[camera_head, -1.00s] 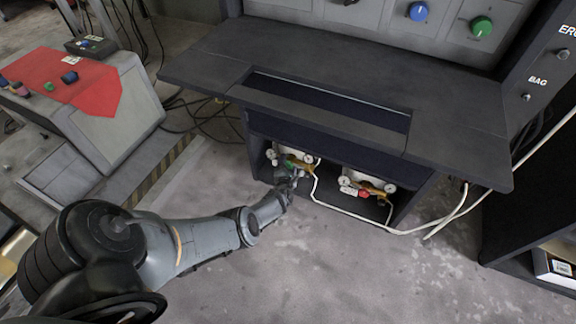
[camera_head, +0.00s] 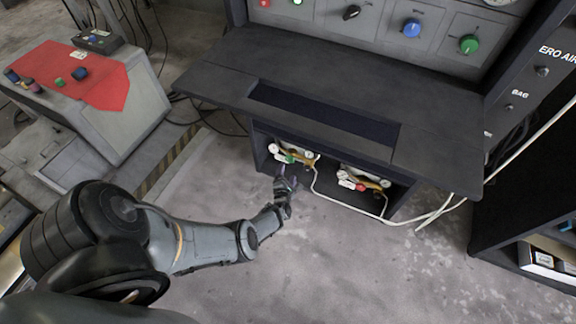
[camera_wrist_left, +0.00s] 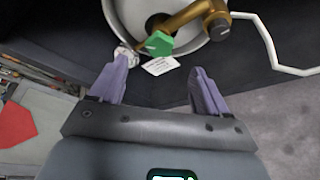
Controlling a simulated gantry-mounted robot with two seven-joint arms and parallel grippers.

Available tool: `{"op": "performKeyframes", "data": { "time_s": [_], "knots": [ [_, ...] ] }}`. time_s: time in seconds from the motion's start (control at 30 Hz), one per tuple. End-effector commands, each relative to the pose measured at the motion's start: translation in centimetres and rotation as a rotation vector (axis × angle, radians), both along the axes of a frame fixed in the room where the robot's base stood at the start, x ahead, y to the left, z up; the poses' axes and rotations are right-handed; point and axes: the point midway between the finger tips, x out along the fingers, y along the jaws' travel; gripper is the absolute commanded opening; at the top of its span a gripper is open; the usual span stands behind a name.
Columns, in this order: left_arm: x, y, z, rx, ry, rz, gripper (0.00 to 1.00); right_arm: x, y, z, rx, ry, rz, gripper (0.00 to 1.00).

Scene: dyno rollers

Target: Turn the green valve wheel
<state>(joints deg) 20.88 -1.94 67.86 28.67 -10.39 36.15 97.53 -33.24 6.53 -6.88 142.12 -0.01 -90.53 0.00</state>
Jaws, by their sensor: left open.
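The green valve wheel (camera_head: 290,159) sits on a brass fitting in the left part of the open shelf under the desk. In the left wrist view the green wheel (camera_wrist_left: 158,43) shows beyond my fingers, on the brass pipe in front of a pale round tank. My left gripper (camera_head: 286,177) is just in front of that shelf. In the wrist view its two purple fingers (camera_wrist_left: 163,78) are spread wide with nothing between them. They appear apart from the wheel, which lies ahead and nearer the left finger. My right gripper is not in view.
A red valve (camera_head: 361,187) on a similar fitting sits in the right part of the shelf. The desk top (camera_head: 330,75) overhangs both. A white hose (camera_head: 345,204) runs out to the right. The floor in front is clear.

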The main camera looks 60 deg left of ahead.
Motion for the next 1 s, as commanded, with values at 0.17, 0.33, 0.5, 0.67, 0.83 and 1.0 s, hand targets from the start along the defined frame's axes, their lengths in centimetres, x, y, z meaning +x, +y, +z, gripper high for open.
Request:
{"op": "performKeyframes", "data": {
  "time_s": [0.17,0.33,0.5,0.67,0.83,1.0],
  "knots": [
    [-0.5,-0.7,0.3,0.0,0.0,0.0,0.76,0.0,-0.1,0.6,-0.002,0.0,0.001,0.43],
    [-0.6,-0.8,0.2,0.001,0.0,0.001,0.76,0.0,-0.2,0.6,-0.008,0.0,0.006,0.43],
    [-0.6,-0.8,0.2,0.002,0.001,0.0,0.75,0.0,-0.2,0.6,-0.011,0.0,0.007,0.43],
    [-0.5,-0.8,0.1,0.036,0.058,-0.021,0.75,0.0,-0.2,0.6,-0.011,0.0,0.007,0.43],
    [-0.6,-0.3,-0.8,0.163,0.322,-0.11,0.75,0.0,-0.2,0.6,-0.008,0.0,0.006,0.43],
    [1.4,3.4,1.7,0.549,0.796,-0.346,0.75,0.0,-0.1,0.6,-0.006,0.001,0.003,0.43]
  ]
}}
